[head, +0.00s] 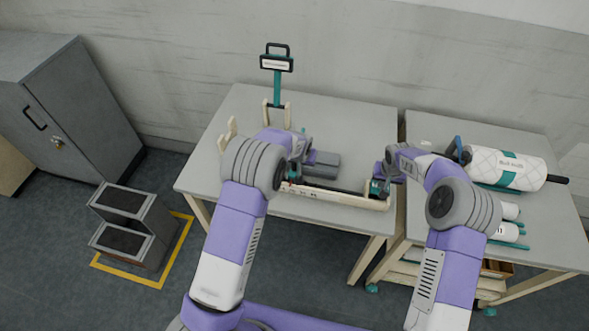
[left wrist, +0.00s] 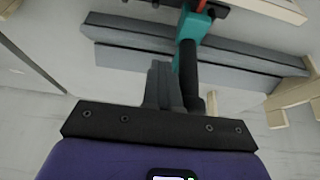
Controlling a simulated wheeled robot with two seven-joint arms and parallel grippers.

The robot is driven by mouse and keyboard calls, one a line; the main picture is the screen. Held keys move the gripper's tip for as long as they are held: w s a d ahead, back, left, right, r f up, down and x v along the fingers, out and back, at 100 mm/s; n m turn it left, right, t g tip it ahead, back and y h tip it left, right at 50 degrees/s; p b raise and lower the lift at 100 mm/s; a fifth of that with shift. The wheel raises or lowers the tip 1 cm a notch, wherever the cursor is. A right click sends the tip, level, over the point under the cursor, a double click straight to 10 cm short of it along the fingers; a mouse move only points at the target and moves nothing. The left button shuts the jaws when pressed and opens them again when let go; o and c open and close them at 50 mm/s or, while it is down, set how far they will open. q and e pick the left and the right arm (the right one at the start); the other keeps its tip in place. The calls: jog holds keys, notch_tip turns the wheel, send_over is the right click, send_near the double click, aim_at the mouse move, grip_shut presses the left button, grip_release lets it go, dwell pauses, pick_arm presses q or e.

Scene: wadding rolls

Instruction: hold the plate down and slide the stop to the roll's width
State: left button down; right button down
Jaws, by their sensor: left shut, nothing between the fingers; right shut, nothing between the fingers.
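The grey plate (head: 323,161) lies on the left table behind a long beige rail (head: 335,194); grey slabs (left wrist: 245,62) also show in the left wrist view. My left gripper (left wrist: 165,75) is shut and empty beside a teal piece with a black bar (left wrist: 187,65); whether they touch is unclear. In the head view my left arm mostly hides that gripper. My right gripper (head: 381,179) is shut and empty at the rail's right end, close to a teal part (head: 376,188), perhaps the stop. The white quilted roll (head: 510,168) with a teal band lies on the right table.
A display on a teal post (head: 277,75) stands at the back of the left table (head: 350,110), near beige uprights. Smaller white rolls (head: 507,231) lie on the right table. A grey cabinet (head: 85,105) and step stool (head: 130,225) stand left. A narrow gap separates the tables.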

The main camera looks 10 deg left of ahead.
pick_arm(q)
jog(key=shift+a, duration=1.45)
pick_arm(e)
jog(key=shift+s+f, duration=0.15)
jog(key=shift+f, duration=0.05)
pick_arm(q)
jog(key=shift+d, duration=1.3)
pick_arm(e)
jog(key=shift+r, duration=0.1)
jog(key=w+v, duration=0.2)
jog(key=v, duration=0.6)
jog(key=shift+r, duration=0.2)
jog(key=shift+w, duration=0.1)
